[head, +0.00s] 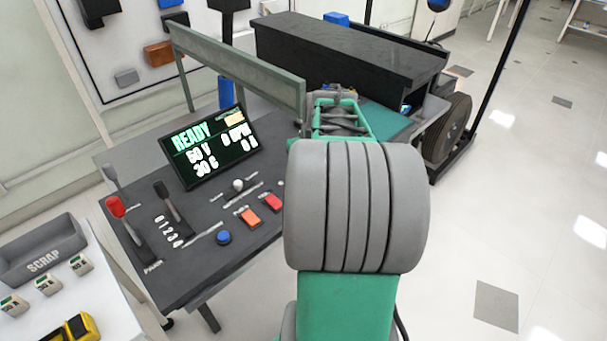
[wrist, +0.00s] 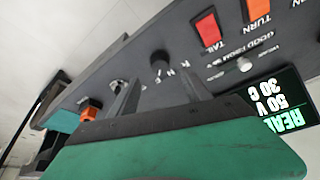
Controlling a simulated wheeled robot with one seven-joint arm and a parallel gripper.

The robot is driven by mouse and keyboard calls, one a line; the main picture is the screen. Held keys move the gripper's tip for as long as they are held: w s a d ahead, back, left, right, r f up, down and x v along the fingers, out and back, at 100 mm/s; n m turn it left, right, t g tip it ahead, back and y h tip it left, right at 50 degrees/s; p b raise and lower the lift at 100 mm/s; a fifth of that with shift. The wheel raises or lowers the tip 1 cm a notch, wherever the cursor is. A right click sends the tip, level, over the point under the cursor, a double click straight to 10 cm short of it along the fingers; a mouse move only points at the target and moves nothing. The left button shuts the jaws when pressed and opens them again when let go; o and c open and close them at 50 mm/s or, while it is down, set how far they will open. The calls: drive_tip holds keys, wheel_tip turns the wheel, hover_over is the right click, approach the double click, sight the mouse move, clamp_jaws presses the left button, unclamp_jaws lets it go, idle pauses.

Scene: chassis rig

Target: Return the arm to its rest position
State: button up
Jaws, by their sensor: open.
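My gripper (wrist: 158,82) shows in the wrist view as two dark fingers standing apart, with nothing held between them. Beyond the fingers is the face of the dark control panel (wrist: 225,75), and a gap between fingers and panel is hard to judge. In the head view my grey and green arm reaches forward over the right side of the same panel (head: 195,265). The arm covers part of the panel, and the gripper's fingers cannot be made out there.
The panel carries a lit screen (head: 210,146) reading READY, a red-topped lever (head: 117,207), a blue button (head: 223,237) and orange and red switches. A dark long box (head: 345,50) stands behind. A scrap bin (head: 42,250) is at left. Open floor (head: 520,190) lies at right.

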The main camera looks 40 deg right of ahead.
drive_tip(key=shift+s+a+r, duration=0.1)
drive_tip(key=shift+s+r, duration=0.1)
drive_tip(key=shift+r, duration=0.35)
drive_tip(key=s+a+f+m+g+y, duration=0.1)
drive_tip(key=s+a+f+m+g, duration=0.3)
drive_tip(key=s+a, duration=0.65)
drive_tip(key=w+a+r+n+t+p, duration=0.1)
drive_tip(key=a+r+n+p, duration=0.1)
drive_tip(key=a, duration=0.7)
drive_tip(key=w+a+r+n+t+p, duration=0.2)
drive_tip(key=a+r+n, duration=0.3)
drive_tip(key=a, duration=0.5)
drive_tip(key=shift+a+r+n+y, duration=0.15)
drive_tip(key=shift+r+n+y, duration=0.2)
drive_tip(key=shift+n, duration=0.45)
